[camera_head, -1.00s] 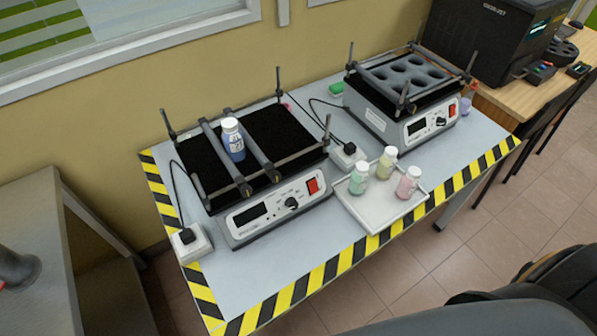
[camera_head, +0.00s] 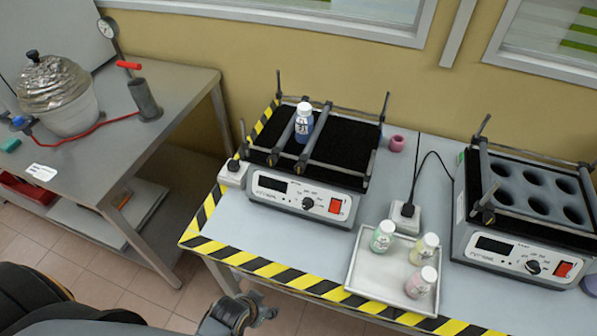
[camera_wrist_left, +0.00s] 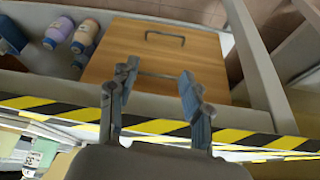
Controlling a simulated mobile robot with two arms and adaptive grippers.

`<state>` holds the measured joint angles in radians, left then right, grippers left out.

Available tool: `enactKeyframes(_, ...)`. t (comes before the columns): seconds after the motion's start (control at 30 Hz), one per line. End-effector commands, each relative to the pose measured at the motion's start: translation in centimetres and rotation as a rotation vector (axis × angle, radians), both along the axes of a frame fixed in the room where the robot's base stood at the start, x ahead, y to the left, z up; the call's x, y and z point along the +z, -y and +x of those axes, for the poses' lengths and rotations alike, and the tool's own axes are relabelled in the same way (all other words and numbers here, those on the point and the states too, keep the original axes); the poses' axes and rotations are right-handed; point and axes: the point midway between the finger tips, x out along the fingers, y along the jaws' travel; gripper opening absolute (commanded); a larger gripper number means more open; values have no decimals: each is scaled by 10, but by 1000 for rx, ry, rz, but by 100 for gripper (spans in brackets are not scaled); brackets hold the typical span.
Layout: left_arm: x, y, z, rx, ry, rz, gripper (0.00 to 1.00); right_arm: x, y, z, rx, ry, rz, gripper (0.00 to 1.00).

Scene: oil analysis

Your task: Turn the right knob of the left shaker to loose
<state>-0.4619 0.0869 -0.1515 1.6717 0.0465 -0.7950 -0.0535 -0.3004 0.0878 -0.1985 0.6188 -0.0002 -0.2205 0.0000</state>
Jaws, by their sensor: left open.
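The left shaker (camera_head: 279,190) stands on the taped table in the head view, with a black mat and metal bars on top. Its front has a dark display, a round black knob (camera_head: 308,203) and a red switch (camera_head: 336,206) to its right. Upright posts stand at the shaker's corners, including a right rear one (camera_head: 385,105). A blue bottle with a white cap (camera_head: 304,124) stands between the bars. My left gripper (camera_head: 262,311) is low at the bottom, in front of the table and apart from the shaker. In the left wrist view its fingers (camera_wrist_left: 157,82) are apart and empty. My right gripper is not visible.
A white tray (camera_head: 358,275) with several bottles sits right of the left shaker. A second shaker (camera_head: 495,255) stands farther right. A grey bench (camera_head: 180,85) with a foil-covered vessel (camera_head: 58,95) is at left. The wrist view shows a wooden drawer front (camera_wrist_left: 150,55).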

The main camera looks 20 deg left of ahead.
Motion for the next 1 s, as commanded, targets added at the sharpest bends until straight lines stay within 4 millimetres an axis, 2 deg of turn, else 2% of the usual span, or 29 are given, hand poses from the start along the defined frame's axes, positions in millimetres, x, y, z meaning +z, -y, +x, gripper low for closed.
enactKeyframes(0.03,19,1,7,-1,21,-4,49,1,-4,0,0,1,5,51)
enactKeyframes(0.17,59,5,21,-6,69,-18,49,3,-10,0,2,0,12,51)
enactKeyframes(0.2,76,9,31,-11,115,-32,49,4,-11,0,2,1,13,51)
enactKeyframes(0.47,122,30,85,-13,456,-118,49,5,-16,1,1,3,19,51)
enactKeyframes(0.63,173,31,118,28,745,-152,49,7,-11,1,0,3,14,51)
enactKeyframes(0.8,225,19,134,100,1007,-147,49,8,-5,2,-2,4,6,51)
enactKeyframes(0.9,243,12,136,132,1099,-138,49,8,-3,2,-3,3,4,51)
enactKeyframes(1.0,253,8,138,151,1145,-130,49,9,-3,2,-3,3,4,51)
